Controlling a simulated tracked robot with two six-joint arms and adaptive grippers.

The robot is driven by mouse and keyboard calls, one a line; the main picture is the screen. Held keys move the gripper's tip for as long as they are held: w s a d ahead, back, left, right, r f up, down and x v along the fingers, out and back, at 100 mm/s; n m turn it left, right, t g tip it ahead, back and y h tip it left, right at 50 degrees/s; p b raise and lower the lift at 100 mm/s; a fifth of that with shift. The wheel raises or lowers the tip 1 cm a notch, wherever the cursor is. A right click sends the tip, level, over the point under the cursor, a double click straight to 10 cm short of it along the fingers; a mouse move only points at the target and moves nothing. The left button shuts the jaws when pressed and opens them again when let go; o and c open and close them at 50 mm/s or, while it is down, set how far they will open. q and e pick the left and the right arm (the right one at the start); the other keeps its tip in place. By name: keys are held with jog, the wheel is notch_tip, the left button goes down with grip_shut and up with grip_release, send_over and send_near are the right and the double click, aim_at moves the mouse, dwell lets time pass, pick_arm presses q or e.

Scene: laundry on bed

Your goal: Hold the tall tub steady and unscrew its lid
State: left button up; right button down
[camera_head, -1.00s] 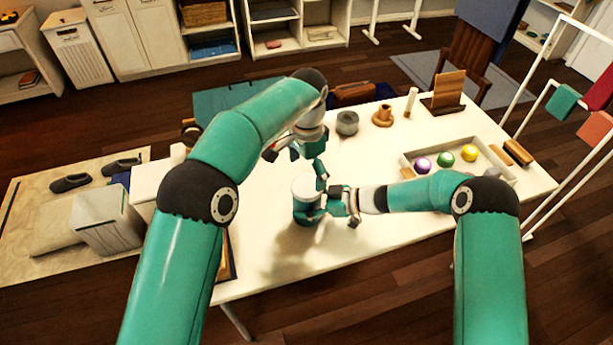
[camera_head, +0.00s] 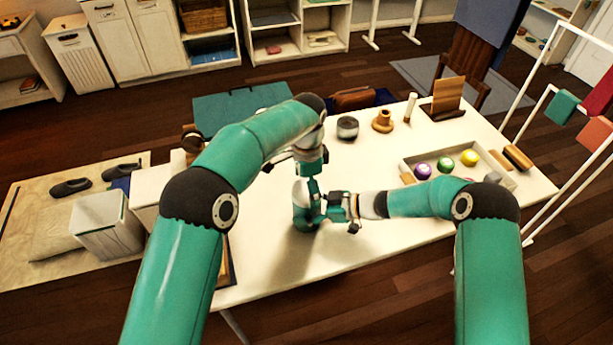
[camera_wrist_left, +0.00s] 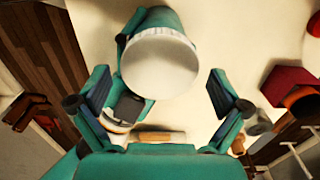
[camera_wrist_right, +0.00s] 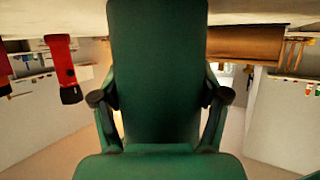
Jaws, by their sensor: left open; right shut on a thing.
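The tall tub (camera_head: 302,216) is teal with a white lid and stands upright on the white table (camera_head: 275,262). In the left wrist view its round lid (camera_wrist_left: 160,62) faces the camera. My right gripper (camera_head: 333,206) is shut on the tub's side; in the right wrist view the tub's green wall (camera_wrist_right: 158,70) fills the space between the fingers. My left gripper (camera_head: 307,188) points down over the lid and partly hides it. In the left wrist view this gripper (camera_wrist_left: 158,95) is open, fingers wide apart, with the lid ahead of them and off-centre.
A grey jar (camera_head: 347,127), a wooden cup (camera_head: 382,121) and a white cylinder (camera_head: 410,106) stand at the table's back. A tray (camera_head: 406,160) with purple, green and yellow balls lies at the right. The table's front is clear.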

pick_arm(q)
jog(key=shift+f, duration=0.35)
jog(key=c, duration=1.2)
jog(key=n, duration=0.3)
jog(key=o, duration=1.2)
jog(key=shift+r, duration=0.1)
